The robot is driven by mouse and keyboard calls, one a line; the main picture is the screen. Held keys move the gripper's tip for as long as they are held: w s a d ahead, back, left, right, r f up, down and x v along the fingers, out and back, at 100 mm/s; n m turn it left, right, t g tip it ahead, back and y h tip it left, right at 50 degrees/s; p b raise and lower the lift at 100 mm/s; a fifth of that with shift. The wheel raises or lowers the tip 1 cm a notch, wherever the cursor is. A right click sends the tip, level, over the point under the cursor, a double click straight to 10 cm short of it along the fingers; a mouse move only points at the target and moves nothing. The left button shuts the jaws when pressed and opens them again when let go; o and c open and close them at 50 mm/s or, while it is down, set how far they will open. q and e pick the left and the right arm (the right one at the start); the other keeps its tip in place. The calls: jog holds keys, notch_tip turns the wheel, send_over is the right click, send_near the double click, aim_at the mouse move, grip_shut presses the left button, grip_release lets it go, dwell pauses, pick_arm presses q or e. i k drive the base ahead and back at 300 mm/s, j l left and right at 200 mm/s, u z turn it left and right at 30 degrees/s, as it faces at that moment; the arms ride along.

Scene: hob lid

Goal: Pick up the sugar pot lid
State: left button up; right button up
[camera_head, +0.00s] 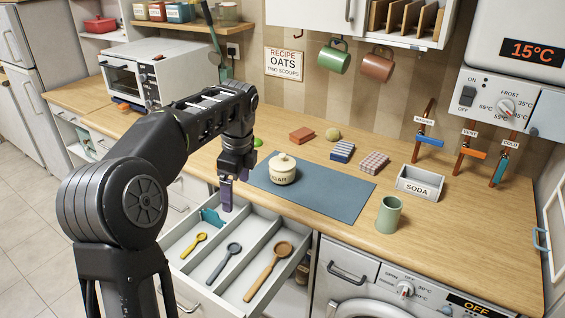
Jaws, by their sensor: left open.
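The cream sugar pot (284,176) stands upright on the blue-grey mat (335,192). Its lid (282,161), cream with a small knob on top, sits on the pot. My left gripper (227,202) points down over the open drawer, to the left of the pot and apart from it. It is open, and I see nothing held in it. My right gripper is not in this view.
The open drawer (262,228) holds yellow, dark and wooden spoons in compartments. A green cup (389,214) and the SODA box (420,184) stand right of the mat. Folded cloths (374,162) lie behind it. The mat's right part is clear.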

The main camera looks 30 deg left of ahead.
aim_at(281, 161)
jog(key=i, duration=1)
